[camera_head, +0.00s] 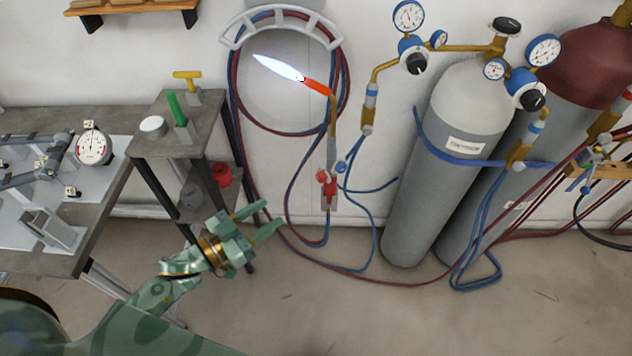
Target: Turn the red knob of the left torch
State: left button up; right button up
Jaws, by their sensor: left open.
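The left torch (334,125) is mounted upright on the wall near the middle of the view. Its tip glows orange-red and a blue-white flame (277,67) points up and left from it. The red knob (322,177) is low on the torch, on its left side, with a blue knob (341,167) on the other side. My left gripper (266,218) is open and empty, below and left of the red knob and apart from it. Its fingers point right, toward the hoses. My right gripper is not in view.
Red and blue hoses (232,90) loop on a wall hanger and trail to the floor. Grey cylinders (445,180) with gauges stand right. A second torch (597,150) sits at the right edge. A small stand (205,125) and a workbench (110,190) are left.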

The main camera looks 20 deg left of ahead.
aim_at(319, 179)
pick_arm(q)
jog(key=b+x, duration=0.1)
jog(key=x, duration=1.3)
jog(key=shift+w+a+b, duration=0.1)
jog(key=shift+a+b, duration=0.05)
jog(key=shift+b, duration=0.2)
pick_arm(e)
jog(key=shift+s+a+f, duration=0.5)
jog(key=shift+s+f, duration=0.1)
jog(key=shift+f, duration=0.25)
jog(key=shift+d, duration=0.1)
pick_arm(q)
jog(key=c, duration=1)
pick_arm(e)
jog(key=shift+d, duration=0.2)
